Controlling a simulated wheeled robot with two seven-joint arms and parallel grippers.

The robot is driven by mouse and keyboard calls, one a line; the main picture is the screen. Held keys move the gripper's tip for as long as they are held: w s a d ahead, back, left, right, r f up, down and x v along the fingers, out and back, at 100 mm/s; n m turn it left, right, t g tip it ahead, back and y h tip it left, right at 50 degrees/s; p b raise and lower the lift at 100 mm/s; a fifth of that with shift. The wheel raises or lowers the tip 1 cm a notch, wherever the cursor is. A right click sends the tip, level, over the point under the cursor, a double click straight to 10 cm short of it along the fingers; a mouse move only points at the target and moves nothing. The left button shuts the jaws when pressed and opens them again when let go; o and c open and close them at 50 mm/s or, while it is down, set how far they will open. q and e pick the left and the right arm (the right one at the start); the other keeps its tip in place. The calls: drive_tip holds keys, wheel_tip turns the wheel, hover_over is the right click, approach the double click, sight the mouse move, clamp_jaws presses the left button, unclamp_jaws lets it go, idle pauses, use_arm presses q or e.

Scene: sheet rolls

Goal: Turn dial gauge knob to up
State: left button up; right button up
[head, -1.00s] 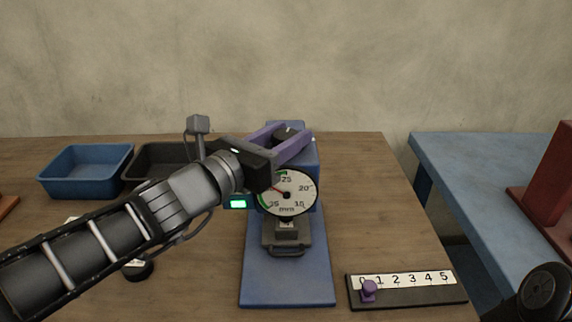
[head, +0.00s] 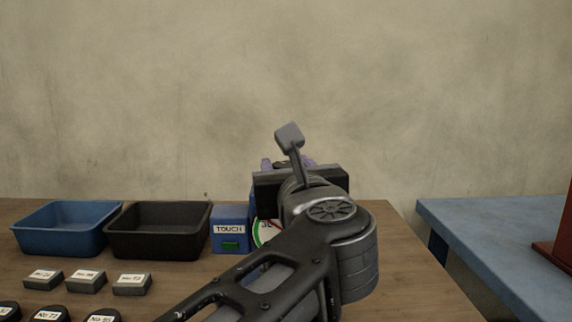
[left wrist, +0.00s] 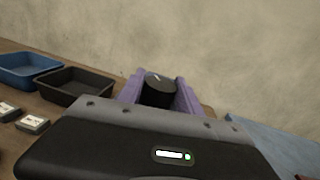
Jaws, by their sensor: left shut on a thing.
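The knob (left wrist: 158,92) is a black cylinder with a short white mark on its top. In the left wrist view the mark points away from the gripper, slightly left. My left gripper (left wrist: 158,84) is shut on the knob, with one purple finger on each side. In the head view my left gripper (head: 290,163) is mostly hidden behind my own wrist, and the knob cannot be made out. A sliver of the white dial face (head: 265,232) with a green band shows left of my arm; its needle is hidden. My right gripper is out of view.
A blue box labelled TOUCH (head: 230,224) stands beside the dial. A blue tray (head: 66,230) and a black tray (head: 157,232) stand to its left. Several labelled grey blocks (head: 86,282) and black discs lie in front. A blue table (head: 500,240) is at right.

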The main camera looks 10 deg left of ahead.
use_arm(q)
drive_tip(key=n+g+y+p, duration=0.1)
drive_tip(key=y, duration=0.1)
drive_tip(key=n+g+y+p, duration=0.1)
drive_tip(key=p, duration=0.1)
drive_tip(key=shift+r+n+y, duration=0.35)
drive_tip(key=shift+n+y, duration=0.05)
drive_tip(key=shift+f+n+g+y+p, duration=0.25)
drive_tip(key=shift+n+g+y+p, duration=0.95)
drive_tip(key=shift+g+y, duration=0.2)
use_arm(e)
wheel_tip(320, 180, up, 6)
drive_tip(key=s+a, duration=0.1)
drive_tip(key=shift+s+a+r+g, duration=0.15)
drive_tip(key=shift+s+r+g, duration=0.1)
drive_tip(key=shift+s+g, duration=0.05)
use_arm(q)
drive_tip(key=o, duration=1.4)
drive_tip(key=shift+f, duration=0.1)
drive_tip(key=shift+c, duration=0.2)
